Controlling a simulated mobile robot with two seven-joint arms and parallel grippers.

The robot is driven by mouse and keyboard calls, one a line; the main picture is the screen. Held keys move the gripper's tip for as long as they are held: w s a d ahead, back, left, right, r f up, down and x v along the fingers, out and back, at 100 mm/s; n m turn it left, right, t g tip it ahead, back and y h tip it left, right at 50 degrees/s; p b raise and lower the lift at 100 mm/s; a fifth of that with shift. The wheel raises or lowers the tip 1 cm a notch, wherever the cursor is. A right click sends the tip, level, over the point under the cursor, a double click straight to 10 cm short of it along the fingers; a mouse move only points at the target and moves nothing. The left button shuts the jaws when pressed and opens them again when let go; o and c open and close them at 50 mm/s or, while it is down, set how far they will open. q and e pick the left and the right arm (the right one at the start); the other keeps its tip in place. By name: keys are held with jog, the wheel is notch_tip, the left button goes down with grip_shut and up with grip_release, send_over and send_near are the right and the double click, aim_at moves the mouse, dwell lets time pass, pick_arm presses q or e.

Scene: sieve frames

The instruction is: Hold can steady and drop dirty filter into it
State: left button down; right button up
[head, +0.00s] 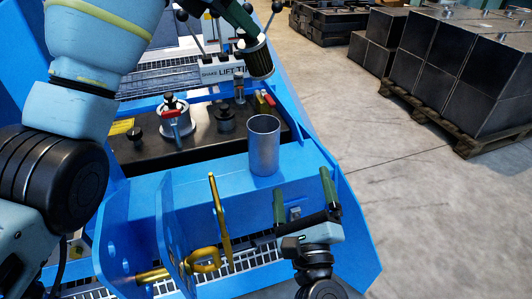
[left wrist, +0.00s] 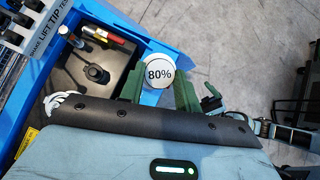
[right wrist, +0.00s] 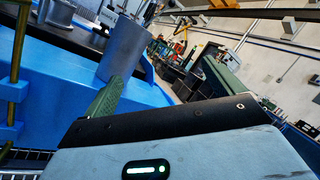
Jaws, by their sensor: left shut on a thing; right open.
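The can (head: 263,148) is a grey metal cylinder standing upright on the blue ledge; it also shows in the right wrist view (right wrist: 122,50). My left gripper (head: 246,32) is shut on the dirty filter (head: 259,62), a dark ribbed cylinder held in the air above and behind the can. In the left wrist view the filter's white round end (left wrist: 159,72), marked 80%, sits between the green fingers. My right gripper (head: 304,190) is open and empty, in front of the can and to its right, apart from it.
A black panel (head: 190,146) with knobs, a red-handled fitting (head: 175,117) and a dark knob (head: 224,118) lies left of the can. A brass hook-like rod (head: 219,220) stands before the ledge. Black boxes on a pallet (head: 465,65) stand far right; the floor between is clear.

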aim_at(263, 124)
jog(key=w+a+r+m+g+h, duration=0.1)
jog(key=w+a+r+m+g, duration=0.1)
jog(key=a+m, duration=0.4)
jog(key=w+m+g, duration=0.1)
jog(key=w+m, duration=0.1)
jog(key=m, duration=0.1)
jog(key=shift+a+m, duration=0.3)
jog(key=shift+w+r, duration=0.1)
jog(key=shift+w, duration=0.05)
jog(key=w, duration=1.1)
jog(key=shift+w+a, duration=0.2)
jog(key=shift+w, duration=0.2)
jog(key=c, duration=1.1)
jog(key=shift+c, duration=0.2)
jog(key=c, duration=0.6)
